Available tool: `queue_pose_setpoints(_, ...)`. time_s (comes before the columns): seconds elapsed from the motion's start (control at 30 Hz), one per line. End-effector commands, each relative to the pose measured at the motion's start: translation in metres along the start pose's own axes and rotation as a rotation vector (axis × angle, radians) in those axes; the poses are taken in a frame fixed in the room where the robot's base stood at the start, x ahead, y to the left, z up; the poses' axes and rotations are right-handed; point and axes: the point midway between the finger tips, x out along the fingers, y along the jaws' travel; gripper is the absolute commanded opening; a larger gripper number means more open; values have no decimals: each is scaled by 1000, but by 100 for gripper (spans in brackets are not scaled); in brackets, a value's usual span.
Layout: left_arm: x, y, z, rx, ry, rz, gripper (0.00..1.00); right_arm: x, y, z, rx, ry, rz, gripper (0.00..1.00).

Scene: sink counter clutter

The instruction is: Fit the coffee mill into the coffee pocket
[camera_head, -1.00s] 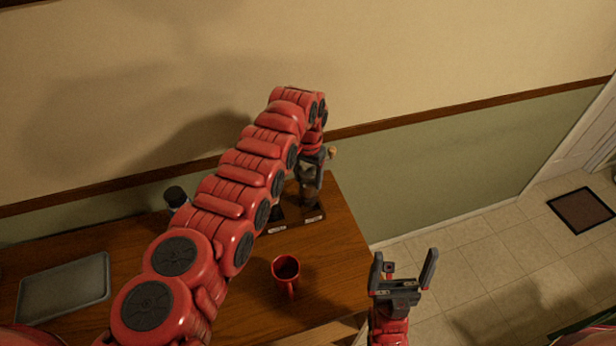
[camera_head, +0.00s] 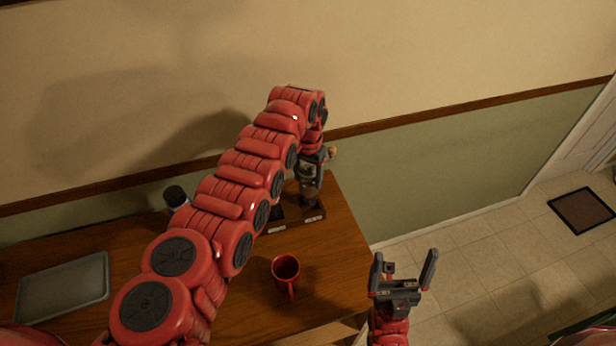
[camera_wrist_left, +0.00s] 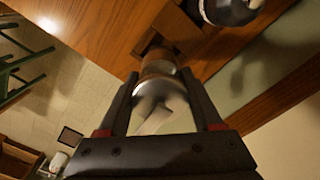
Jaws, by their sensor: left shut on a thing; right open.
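The coffee mill (camera_head: 309,198) hangs below my left gripper (camera_head: 312,172), near the back right of the wooden counter. My left gripper is shut on it. In the left wrist view the mill (camera_wrist_left: 158,72), with a metal top and brownish body, sits between the fingers (camera_wrist_left: 160,115). Its far end is at a square opening in a wooden holder (camera_wrist_left: 180,32), the coffee pocket. I cannot tell how deep it is in. In the head view the dark holder (camera_head: 288,224) with white labels is partly hidden by my left arm. My right gripper (camera_head: 405,272) is open and empty, right of the counter.
A red mug (camera_head: 286,268) stands in front of the holder. A grey tray (camera_head: 62,288) lies at the left. A dark-lidded jar (camera_head: 176,197) stands behind my left arm. A dark rounded object (camera_wrist_left: 228,8) is beside the opening in the wrist view. The wall is close behind.

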Motion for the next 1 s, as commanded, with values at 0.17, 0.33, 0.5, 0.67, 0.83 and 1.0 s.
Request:
queue_pose_setpoints(0.17, 0, 0, 0, -1, 1, 0, 0, -4, 0, 1, 0, 0, 0, 96)
queue_pose_setpoints(0.33, 0, 0, 0, 0, 1, 0, 0, -3, 0, 0, 0, 0, 0, 96)
queue_pose_setpoints(0.5, 1, 0, 0, 0, 1, 0, 0, -4, 0, 1, 0, 0, 0, 96)
queue_pose_setpoints(0.67, 4, 0, -1, 0, 1, 0, 0, -8, 0, 1, 0, 0, 0, 96)
queue_pose_setpoints(0.83, 9, 0, -1, 0, 2, 0, 0, -11, -1, 2, 0, 0, 0, 96)
queue_pose_setpoints(1.0, 13, 0, -1, 0, 2, 0, 0, -15, -1, 2, 0, 0, 0, 96)
